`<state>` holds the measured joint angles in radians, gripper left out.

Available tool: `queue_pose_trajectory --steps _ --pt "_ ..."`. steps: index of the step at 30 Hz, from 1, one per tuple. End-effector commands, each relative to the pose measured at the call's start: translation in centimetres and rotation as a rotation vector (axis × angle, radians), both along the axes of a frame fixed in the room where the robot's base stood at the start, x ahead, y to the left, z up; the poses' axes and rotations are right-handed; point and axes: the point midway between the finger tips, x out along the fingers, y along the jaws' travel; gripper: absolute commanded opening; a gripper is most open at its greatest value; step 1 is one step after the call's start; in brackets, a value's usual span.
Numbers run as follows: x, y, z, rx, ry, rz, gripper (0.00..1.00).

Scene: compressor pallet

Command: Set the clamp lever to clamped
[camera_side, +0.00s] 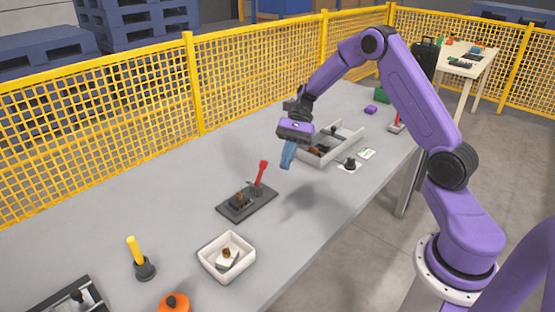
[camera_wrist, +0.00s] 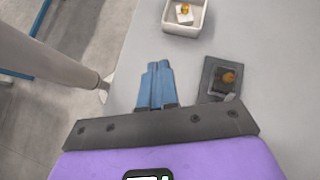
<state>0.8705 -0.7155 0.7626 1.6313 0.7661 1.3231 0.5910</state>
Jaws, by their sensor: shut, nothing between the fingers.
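A clamp on a dark base plate (camera_side: 236,210) sits mid-table, with a small brass-coloured part (camera_side: 239,198) in it. Its red lever (camera_side: 261,173) stands nearly upright, leaning slightly right in the side view. In the wrist view the base plate (camera_wrist: 211,72) and the brass-coloured part (camera_wrist: 229,77) show at right, while the red lever does not show. My gripper (camera_side: 287,164) is above the table, right of the lever in the side view and apart from it. Its blue fingers (camera_wrist: 157,78) are together, with nothing between them.
A white bin (camera_side: 227,270) holding a small part stands in front of the clamp. A yellow lever (camera_side: 136,252) and an orange object (camera_side: 174,304) are near the front. A grey divided tray (camera_side: 335,150) lies behind my gripper. A yellow mesh fence (camera_side: 110,100) runs behind the table.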

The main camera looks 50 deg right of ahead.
Motion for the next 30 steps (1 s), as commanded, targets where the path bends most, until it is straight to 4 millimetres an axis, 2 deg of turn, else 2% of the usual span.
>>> queue_pose_trajectory --steps 1,6,12,15,21,30 --pt "1.1 -1.8 -0.8 0.027 0.034 -0.085 0.00" --pt "3.8 -7.5 -2.9 0.130 0.129 -0.345 0.00" --pt "5.4 -14.3 -5.2 0.260 0.214 -0.611 0.00" --pt "5.6 -16.9 -6.1 0.312 0.239 -0.705 0.00" --pt "5.6 -19.7 -6.9 0.371 0.263 -0.801 0.00" --pt "5.5 -20.0 -7.0 0.378 0.266 -0.812 0.00"
